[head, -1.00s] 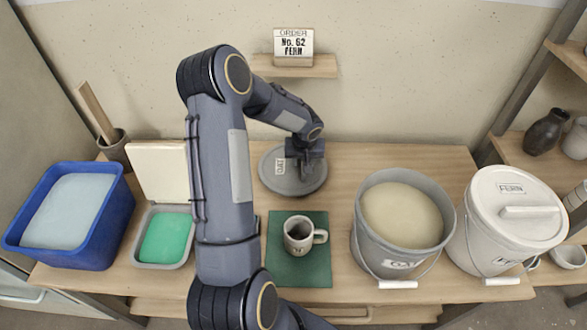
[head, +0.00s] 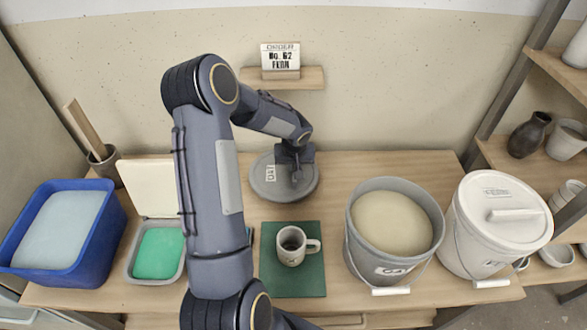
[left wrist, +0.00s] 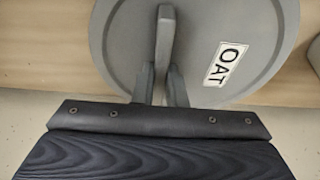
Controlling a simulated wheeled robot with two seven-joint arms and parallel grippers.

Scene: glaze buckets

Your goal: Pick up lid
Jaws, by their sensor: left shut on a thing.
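The round grey lid (head: 268,190) is at the back of the table, left of centre in the head view. It fills the top of the left wrist view (left wrist: 210,30), where its OAT label shows. My left gripper (head: 296,168) is above it, shut on the lid's upright bar handle (left wrist: 165,45). The fingers (left wrist: 160,85) stand at the near end of the handle. The lid looks flat; I cannot tell whether it touches the table. My right gripper is not in view.
An open grey bucket (head: 362,250) of cream glaze and a white bucket (head: 455,235) with its lid on stand at the right. A mug (head: 291,247) is on a green mat (head: 305,285). A blue tub (head: 95,245) and green-filled tray (head: 130,265) are left.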

